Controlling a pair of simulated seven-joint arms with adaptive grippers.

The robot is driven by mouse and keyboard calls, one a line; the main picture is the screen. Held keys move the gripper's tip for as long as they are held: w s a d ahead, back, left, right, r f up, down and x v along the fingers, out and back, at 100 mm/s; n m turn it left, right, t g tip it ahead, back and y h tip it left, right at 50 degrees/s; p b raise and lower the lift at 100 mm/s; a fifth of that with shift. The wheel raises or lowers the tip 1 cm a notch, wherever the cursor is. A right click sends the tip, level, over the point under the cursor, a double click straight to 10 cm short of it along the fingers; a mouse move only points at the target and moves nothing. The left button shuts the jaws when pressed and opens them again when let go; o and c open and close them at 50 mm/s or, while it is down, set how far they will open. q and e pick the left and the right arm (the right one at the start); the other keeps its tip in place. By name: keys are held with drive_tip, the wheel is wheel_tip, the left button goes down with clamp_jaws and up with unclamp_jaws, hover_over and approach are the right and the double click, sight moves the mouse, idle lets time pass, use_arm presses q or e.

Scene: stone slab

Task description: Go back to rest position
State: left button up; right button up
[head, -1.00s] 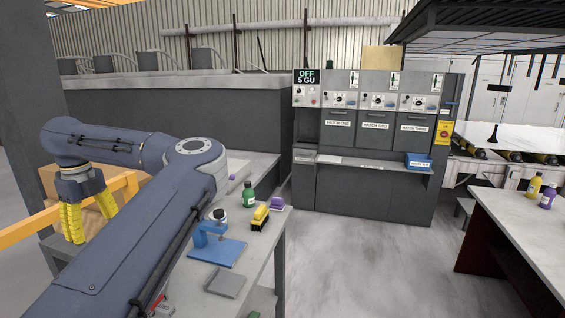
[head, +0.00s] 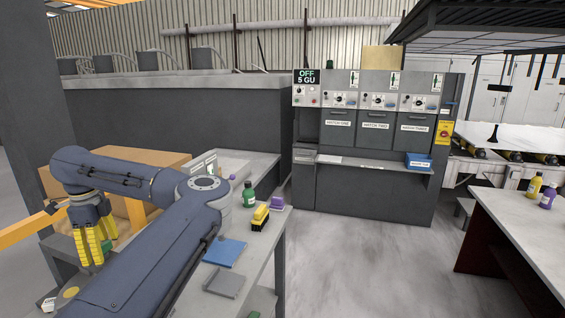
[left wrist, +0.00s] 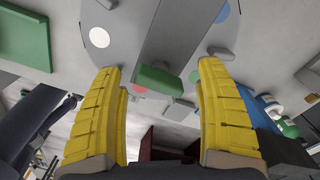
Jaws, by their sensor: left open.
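My left gripper (head: 99,250) with ribbed yellow fingers hangs downward at the left of the head view, beyond the near end of the grey workbench (head: 262,240). In the left wrist view its two fingers (left wrist: 160,75) stand wide apart and nothing is held between them. A green block (left wrist: 160,80) shows in the gap, farther off. My left arm is bent and crosses the head view's lower left, hiding part of the bench. My right gripper is not in view.
A cardboard box (head: 150,160) and an orange rail (head: 28,222) are near the arm. Open floor lies right of the bench.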

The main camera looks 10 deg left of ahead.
use_arm(q)
drive_tip(key=n, duration=1.1)
drive_tip(key=shift+n, duration=0.3)
idle(0.5)
